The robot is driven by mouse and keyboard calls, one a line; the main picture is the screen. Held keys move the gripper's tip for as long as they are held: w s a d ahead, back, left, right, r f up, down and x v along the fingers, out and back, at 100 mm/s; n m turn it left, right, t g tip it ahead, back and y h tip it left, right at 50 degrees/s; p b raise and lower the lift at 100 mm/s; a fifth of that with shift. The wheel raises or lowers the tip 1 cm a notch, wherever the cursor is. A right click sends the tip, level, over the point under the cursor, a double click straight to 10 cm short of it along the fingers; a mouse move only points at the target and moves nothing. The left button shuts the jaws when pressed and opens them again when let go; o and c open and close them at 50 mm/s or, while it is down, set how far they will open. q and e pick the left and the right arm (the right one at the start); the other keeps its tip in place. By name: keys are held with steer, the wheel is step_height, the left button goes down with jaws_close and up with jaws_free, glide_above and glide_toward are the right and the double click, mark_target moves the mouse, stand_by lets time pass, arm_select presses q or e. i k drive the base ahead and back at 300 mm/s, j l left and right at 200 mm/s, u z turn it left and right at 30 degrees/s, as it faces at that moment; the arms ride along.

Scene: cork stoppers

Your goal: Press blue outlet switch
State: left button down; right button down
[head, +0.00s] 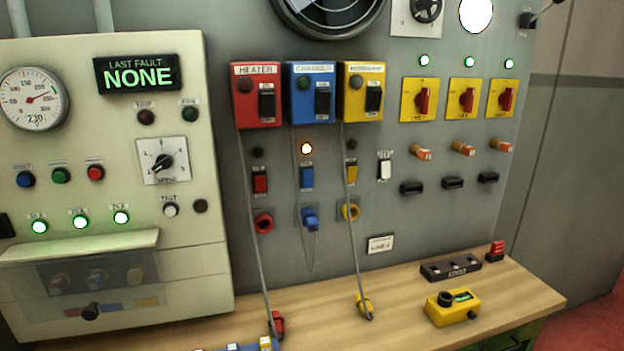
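A red switch (260,180) is to the left of the blue one and a yellow switch (351,171) to the right. Neither of my grippers is in view.
Cords hang from the red box (243,107) and yellow box (355,107) to plugs on the wooden bench (345,338). A yellow device (453,307) and a dark block (450,268) stand at right. A cream cabinet (222,240) juts out at left.

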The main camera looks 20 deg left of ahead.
mark_target(307, 174)
steer(key=i+l+u, duration=0.25)
steer(key=i+l, duration=0.15)
steer(key=l, duration=0.25)
steer(key=i+l+u, duration=0.15)
steer(key=l, duration=0.2)
steer(key=i+l+u, duration=0.15)
steer(key=l, duration=0.2)
steer(key=i+l+u, duration=0.1)
steer(key=l, duration=0.3)
steer(key=i+l+u, duration=0.15)
steer(key=l, duration=0.25)
steer(key=i+l+u, duration=0.1)
steer(key=l, duration=0.3)
steer(key=i, duration=0.05)
